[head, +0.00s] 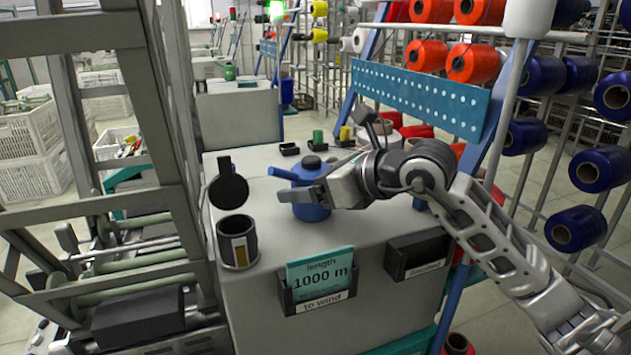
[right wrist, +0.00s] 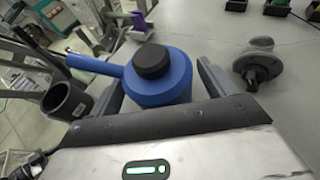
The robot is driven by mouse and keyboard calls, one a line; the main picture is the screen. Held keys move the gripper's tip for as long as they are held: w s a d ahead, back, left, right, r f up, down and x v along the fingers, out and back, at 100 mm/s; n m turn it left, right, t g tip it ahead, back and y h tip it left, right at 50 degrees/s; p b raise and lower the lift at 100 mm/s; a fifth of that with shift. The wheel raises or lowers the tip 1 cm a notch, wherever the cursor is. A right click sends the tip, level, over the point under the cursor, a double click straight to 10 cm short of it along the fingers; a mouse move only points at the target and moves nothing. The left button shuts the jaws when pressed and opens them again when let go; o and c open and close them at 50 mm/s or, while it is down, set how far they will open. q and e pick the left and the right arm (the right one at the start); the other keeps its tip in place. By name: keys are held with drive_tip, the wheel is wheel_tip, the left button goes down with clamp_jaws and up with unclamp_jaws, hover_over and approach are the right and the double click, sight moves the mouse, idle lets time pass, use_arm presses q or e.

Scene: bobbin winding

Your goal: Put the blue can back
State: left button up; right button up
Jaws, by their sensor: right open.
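The blue can (head: 311,208), with a black cap and a spout pointing left, stands upright on the grey cabinet top (head: 385,225). My right gripper (head: 290,192) is at the can, with one finger in front of its near side. In the right wrist view the can (right wrist: 165,88) lies between the two open fingers of the gripper (right wrist: 160,75). I cannot tell whether either finger touches it. The head view hides part of the can behind the gripper. My left gripper is not in view.
A dark cup with a label (head: 238,245) stands at the cabinet's left edge, below a black round part (head: 228,190). A teal "1000 m" card (head: 320,272) sits in a front holder beside an empty black holder (head: 416,256). Small coloured pieces (head: 318,140) stand behind the can.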

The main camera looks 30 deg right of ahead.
drive_tip(key=shift+r, duration=0.2)
drive_tip(key=shift+s+d, duration=0.1)
drive_tip(key=shift+s, duration=0.15)
use_arm(q)
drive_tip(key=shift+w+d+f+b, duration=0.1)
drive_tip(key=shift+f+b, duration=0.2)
drive_tip(key=shift+b, duration=0.9)
use_arm(e)
drive_tip(key=v, duration=1.1)
drive_tip(key=shift+s+r, duration=0.15)
drive_tip(key=shift+r, duration=0.05)
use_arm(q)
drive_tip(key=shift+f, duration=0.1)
use_arm(e)
drive_tip(key=shift+d, duration=0.1)
